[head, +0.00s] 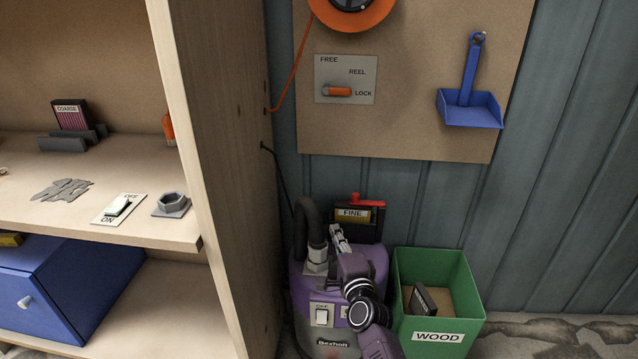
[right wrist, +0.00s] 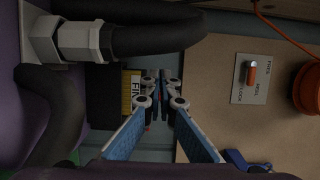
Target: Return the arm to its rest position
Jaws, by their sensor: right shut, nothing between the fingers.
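My right arm comes up from the bottom of the head view, in front of the purple shop vacuum (head: 378,262). My right gripper (head: 338,234) is shut and empty, pointing up beside the vacuum's black hose (head: 306,222). In the right wrist view its fingers (right wrist: 161,82) meet at the tips, with nothing between them. Beyond them is the block labelled FINE (right wrist: 132,92), which also shows in the head view (head: 352,214) behind the vacuum. I cannot tell whether the gripper touches the vacuum or hose. My left gripper is not in view.
A green WOOD bin (head: 465,300) holding a dark block (head: 424,302) stands right of my arm. The wooden shelf unit (head: 225,150) is at left. On the board behind are a reel lever (head: 338,91), an orange reel (head: 378,18) and a blue dustpan (head: 470,105).

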